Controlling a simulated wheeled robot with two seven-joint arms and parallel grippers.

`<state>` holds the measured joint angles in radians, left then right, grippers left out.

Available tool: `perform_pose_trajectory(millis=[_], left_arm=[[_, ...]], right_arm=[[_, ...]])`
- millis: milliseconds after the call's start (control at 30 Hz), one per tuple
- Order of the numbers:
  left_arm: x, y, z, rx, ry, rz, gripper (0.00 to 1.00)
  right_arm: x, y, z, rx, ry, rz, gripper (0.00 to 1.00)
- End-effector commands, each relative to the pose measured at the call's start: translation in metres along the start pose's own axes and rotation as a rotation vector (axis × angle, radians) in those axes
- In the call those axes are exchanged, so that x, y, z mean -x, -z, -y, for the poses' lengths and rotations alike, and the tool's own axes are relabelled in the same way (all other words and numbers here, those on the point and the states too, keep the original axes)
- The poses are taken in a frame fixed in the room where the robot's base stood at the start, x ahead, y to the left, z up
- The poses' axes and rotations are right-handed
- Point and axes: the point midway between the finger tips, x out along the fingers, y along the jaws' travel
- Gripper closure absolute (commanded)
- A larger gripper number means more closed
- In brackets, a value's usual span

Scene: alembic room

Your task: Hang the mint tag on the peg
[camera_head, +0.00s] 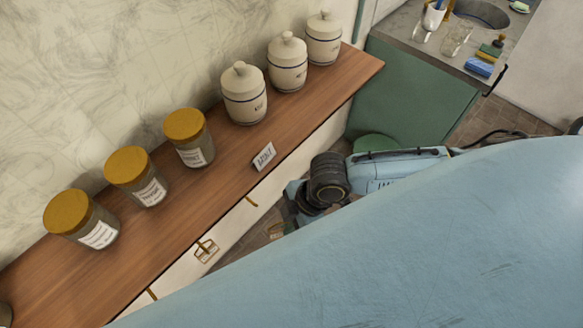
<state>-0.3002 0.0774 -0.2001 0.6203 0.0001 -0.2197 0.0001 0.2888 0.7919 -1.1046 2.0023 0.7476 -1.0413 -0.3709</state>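A small white card (264,156) with dark lettering stands at the front edge of the wooden counter; its word is too small to read surely, so I cannot tell if it is the mint tag. No peg can be made out. My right gripper (284,222) is low in front of the counter's drawers, below the card and apart from it. Its fingers are small and partly hidden by my blue arm, so its opening does not show. My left gripper is not in view.
A brass wire fitting (207,250) is on the drawer front. A sink counter (410,30) stands at the back right. My blue arm covers the lower right.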

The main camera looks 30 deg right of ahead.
Motion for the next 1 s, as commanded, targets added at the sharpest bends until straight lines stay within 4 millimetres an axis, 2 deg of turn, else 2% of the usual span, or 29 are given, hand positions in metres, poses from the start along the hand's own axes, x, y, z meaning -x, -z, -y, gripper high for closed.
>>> perform_pose_trajectory(millis=[367,667,1000], left_arm=[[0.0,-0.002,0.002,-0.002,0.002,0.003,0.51],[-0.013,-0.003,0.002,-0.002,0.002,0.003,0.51],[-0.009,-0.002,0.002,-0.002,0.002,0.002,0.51]], right_arm=[[-0.006,0.01,-0.02,-0.001,-0.002,-0.001,1.0],[-0.013,0.017,-0.036,-0.001,-0.002,-0.001,1.0],[-0.012,0.019,-0.04,-0.001,-0.002,-0.001,1.0]])
